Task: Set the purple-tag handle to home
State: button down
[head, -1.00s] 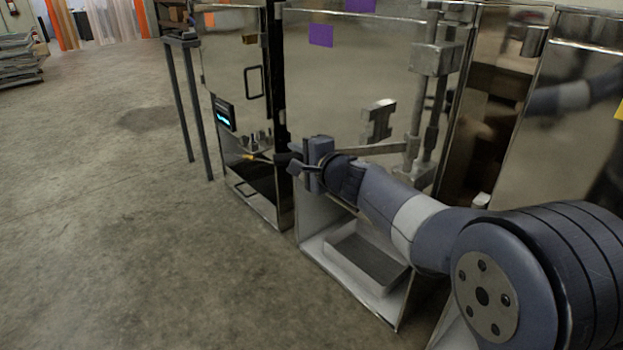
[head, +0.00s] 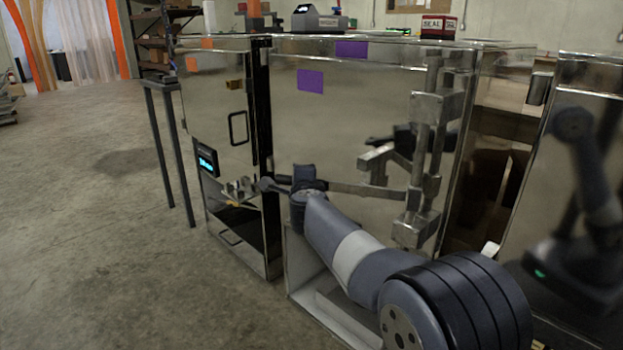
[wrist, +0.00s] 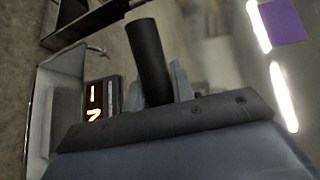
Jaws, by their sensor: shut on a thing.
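The purple-tag handle (head: 370,190) is a grey metal bar running left from a vertical lock rod (head: 420,165) on the shiny trailer door. Purple tags (head: 310,80) sit high on that door; one also shows in the wrist view (wrist: 284,21). My gripper (head: 301,180) is shut on the handle near its free left end. In the wrist view the dark round grip (wrist: 150,60) of the handle stands between my fingers. A metal bracket (head: 376,160) sits on the door just above the bar; the bar appears apart from it, though the depth gap is unclear.
An orange-tagged unit (head: 225,100) with a cyan display (head: 207,162) stands at left. An orange-lit display (wrist: 94,102) shows in the wrist view. Another shiny panel (head: 580,100) stands close at right. Open concrete floor (head: 90,230) lies left.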

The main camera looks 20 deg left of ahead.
aim_at(339, 187)
jog(key=w+d+m+t+h+p, duration=0.1)
jog(key=w+m+h+p, duration=0.3)
jog(key=w+p, duration=0.6)
jog(key=shift+d+t+h+p, duration=0.15)
jog(key=shift+t+h+p, duration=0.55)
jog(key=shift+p, duration=1.15)
jog(key=shift+f, duration=0.1)
jog(key=c, duration=1.2)
grip_release()
jog(key=v, duration=1)
jog(key=shift+s+r, duration=0.3)
jog(key=shift+s, duration=0.05)
